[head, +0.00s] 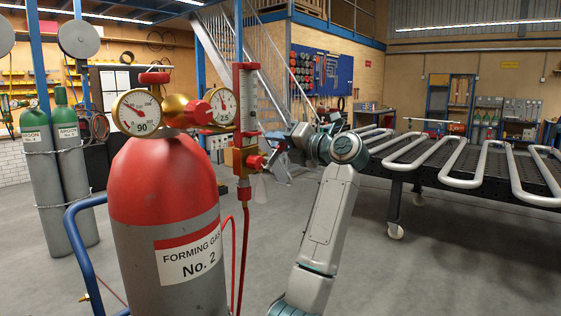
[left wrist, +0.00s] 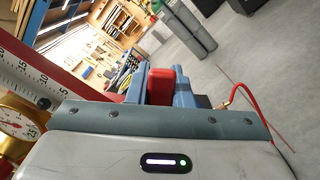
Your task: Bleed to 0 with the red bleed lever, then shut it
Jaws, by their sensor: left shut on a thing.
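The grey and red cylinder labelled "FORMING GAS No. 2" (head: 163,220) stands upright on the left. Its brass regulator (head: 178,110) carries a left gauge (head: 137,112) with "90" on its face and a right gauge (head: 222,106). A red-framed flowmeter (head: 247,95) stands upright beside them. The red bleed lever (head: 256,162) sits low on the flowmeter. My left gripper (head: 273,158) is at it from the right. In the left wrist view a red piece (left wrist: 161,86), seemingly the lever, is between the blue fingers, which are shut on it. My right gripper is not in view.
A blue cart rail (head: 78,235) and red hose (head: 240,255) are near the cylinder. Argon cylinders (head: 70,160) stand at the left. A black table with serpentine coils (head: 470,165) stands at the right. The floor between is clear.

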